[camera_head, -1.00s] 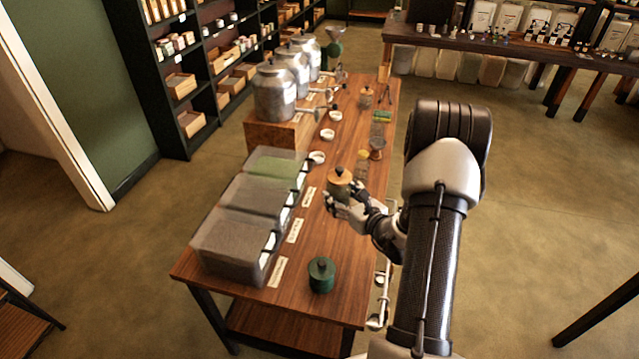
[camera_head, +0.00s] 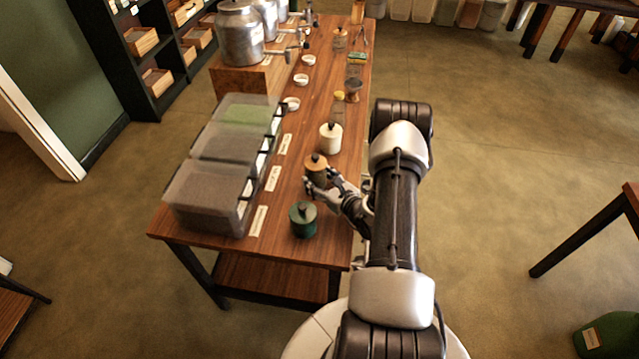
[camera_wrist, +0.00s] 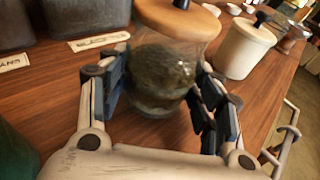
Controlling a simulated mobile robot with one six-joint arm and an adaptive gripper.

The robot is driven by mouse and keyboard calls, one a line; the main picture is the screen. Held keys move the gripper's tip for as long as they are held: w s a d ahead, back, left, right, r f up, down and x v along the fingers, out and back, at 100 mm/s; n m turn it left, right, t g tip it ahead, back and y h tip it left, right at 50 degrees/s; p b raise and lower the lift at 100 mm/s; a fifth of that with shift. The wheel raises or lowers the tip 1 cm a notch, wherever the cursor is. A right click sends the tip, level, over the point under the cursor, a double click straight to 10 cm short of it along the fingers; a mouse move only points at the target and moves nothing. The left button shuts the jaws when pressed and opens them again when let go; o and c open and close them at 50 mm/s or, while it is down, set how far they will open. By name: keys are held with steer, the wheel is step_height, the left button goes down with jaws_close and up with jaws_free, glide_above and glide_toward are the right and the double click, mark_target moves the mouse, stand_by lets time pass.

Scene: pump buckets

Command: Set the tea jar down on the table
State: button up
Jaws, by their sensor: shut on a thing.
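The tea jar (camera_head: 316,164) is clear glass with dark green leaves inside, a light wooden lid and a black knob. In the wrist view the jar (camera_wrist: 160,70) stands upright between the fingers. My gripper (camera_head: 322,180) is shut on its body, reaching in from the right. The jar is over the front right part of the wooden table (camera_head: 190,225). I cannot tell whether its base touches the tabletop, as the lower part is partly hidden by the fingers.
A green jar (camera_head: 303,218) stands nearer the table's front edge. Clear bins (camera_head: 212,195) and paper labels (camera_head: 272,178) line the left side. Metal urns (camera_head: 240,35) stand farther back.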

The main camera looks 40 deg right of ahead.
steer(key=shift+f, duration=0.4)
steer(key=shift+f, duration=0.2)
steer(key=o, duration=1.2)
steer(key=shift+c, duration=0.2)
